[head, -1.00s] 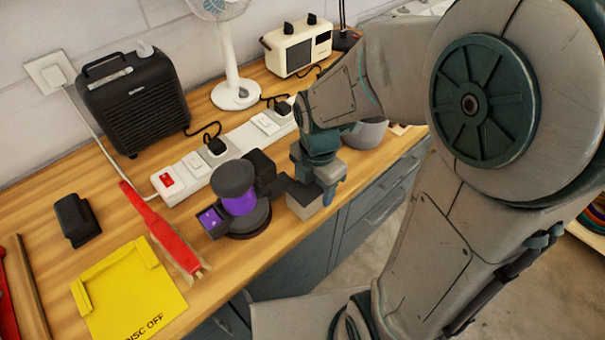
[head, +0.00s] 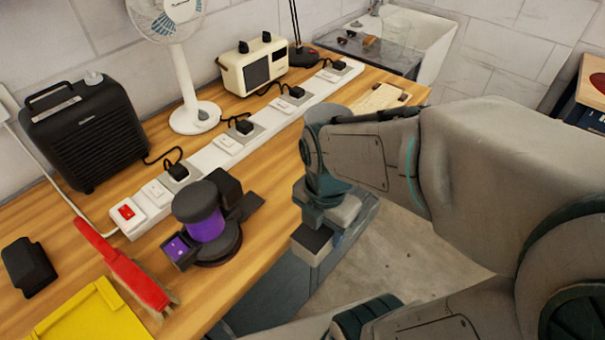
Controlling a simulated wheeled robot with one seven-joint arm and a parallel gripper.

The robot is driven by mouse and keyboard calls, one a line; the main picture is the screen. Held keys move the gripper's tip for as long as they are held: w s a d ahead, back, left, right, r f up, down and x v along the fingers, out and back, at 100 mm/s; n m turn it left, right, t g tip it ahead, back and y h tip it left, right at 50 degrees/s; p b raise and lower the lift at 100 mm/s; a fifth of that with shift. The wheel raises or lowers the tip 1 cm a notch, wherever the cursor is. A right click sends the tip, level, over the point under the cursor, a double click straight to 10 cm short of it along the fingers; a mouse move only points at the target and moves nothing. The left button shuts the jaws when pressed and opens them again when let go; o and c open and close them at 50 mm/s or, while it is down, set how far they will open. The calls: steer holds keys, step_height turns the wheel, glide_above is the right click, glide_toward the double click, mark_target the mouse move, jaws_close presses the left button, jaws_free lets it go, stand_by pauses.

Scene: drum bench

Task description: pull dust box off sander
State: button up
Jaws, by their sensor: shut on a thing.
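The sander (head: 205,222) is on the wooden bench near its front edge. It has a dark grey round top, a purple body band, a black rear part and a dark round base. My gripper (head: 322,226) is to the right of the sander, past the bench's front edge. It is shut on a small box with a dark top and light grey sides, which I take for the dust box (head: 312,242). The box is apart from the sander, with a clear gap between them. The fingertips are partly hidden by the gripper body and the box.
A white power strip (head: 228,147) with plugs runs behind the sander. A red brush (head: 130,275), a yellow tray (head: 75,318) and a black block (head: 28,266) lie to the left. A black heater (head: 85,130), fan (head: 193,115) and cream radio (head: 253,66) stand at the back.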

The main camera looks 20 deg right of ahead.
steer(key=shift+r, duration=0.1)
steer(key=shift+r+p, duration=2.2)
steer(key=shift+r, duration=0.3)
